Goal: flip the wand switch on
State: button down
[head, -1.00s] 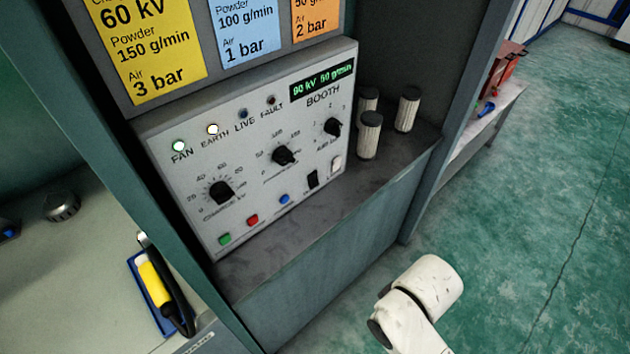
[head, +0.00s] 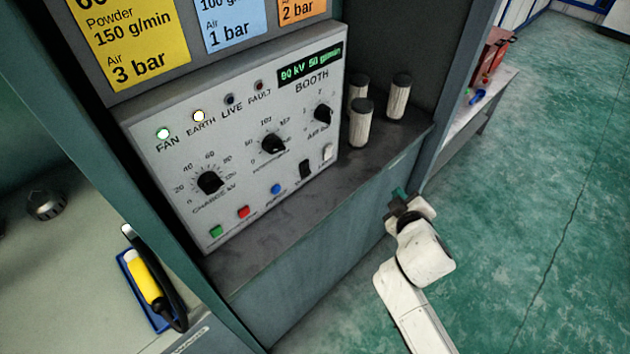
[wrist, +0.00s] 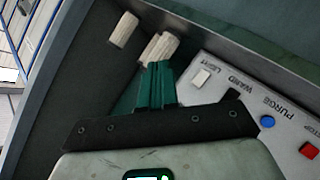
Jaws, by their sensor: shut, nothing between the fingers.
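The wand switch (head: 306,170) is a black rocker low on the right of the grey booth panel (head: 240,195), between the blue purge button (head: 276,188) and a white light rocker (head: 327,152). In the wrist view the black switch (wrist: 233,95) is partly hidden by my gripper's dark mount, beside the WAND label. My gripper (head: 399,192) is in front of the cabinet, right of and below the switch, apart from it. Its green fingers (wrist: 157,84) are together and empty, with the panel to their right. Whether the rocker is on or off is too small to tell.
Several pale cylinders (head: 361,124) stand on the ledge right of the panel. The FAN (head: 163,134) and EARTH (head: 199,117) lamps are lit; LIVE and FAULT look dark. A yellow-handled tool (head: 143,278) lies in a blue holder at left. Open green floor (head: 520,210) is at right.

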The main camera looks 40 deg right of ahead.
aim_at(307, 175)
jog(key=w+r+n+t+y+b, duration=0.1)
jog(key=w+r+n+t, duration=0.1)
jog(key=w+n+t, duration=0.4)
jog(key=w+a+f+n+t+y+b, duration=0.1)
jog(key=a+f+n+y, duration=0.5)
jog(key=n+y, duration=0.3)
jog(key=a+n, duration=0.1)
jog(key=n, duration=0.1)
jog(key=shift+f+n, duration=0.3)
jog(key=shift+w, duration=0.25)
jog(key=w, duration=0.4)
jog(key=w+f, duration=0.1)
jog(key=w, duration=0.8)
jog(key=shift+w+a+f+b, duration=0.25)
jog(key=shift+w+f+b, duration=0.05)
jog(key=shift+b, duration=0.1)
